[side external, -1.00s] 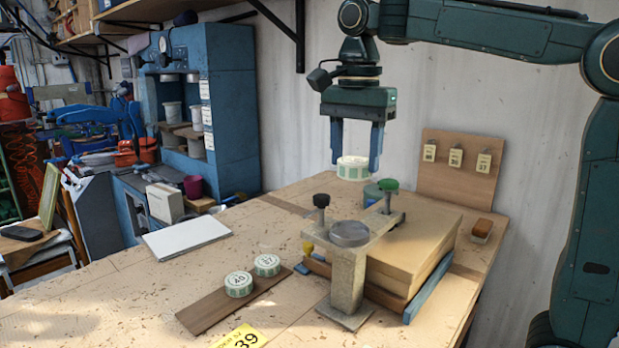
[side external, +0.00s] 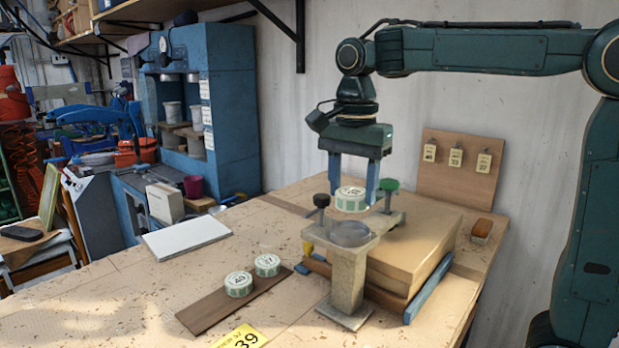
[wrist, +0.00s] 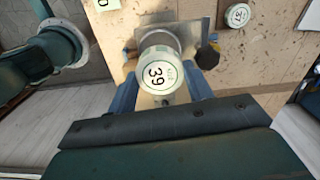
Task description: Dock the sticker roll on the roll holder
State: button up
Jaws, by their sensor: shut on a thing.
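The sticker roll (side external: 351,199) is a short white and green cylinder with 39 on its top; the number is clear in the wrist view (wrist: 157,74). My gripper (side external: 352,196) is shut on its sides and holds it level. Below it stands what looks like the roll holder, a round grey seat (side external: 350,234) on a pale stone-like post. In the side view the roll hangs above the seat with a small gap. In the wrist view the roll hides much of the seat.
Black (side external: 321,200) and green (side external: 388,185) knobs rise close to both sides of the roll. A tan block (side external: 425,245) lies behind the post. Two more rolls (side external: 238,284) stand on a wooden strip (side external: 205,315) at left. A tag board (side external: 455,190) stands behind.

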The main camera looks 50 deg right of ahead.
aim_at(352, 192)
jog(key=shift+f, duration=2.2)
jog(key=shift+f, duration=0.55)
jog(key=o, duration=0.7)
jog(key=shift+r, duration=0.1)
jog(key=shift+r, duration=5.4)
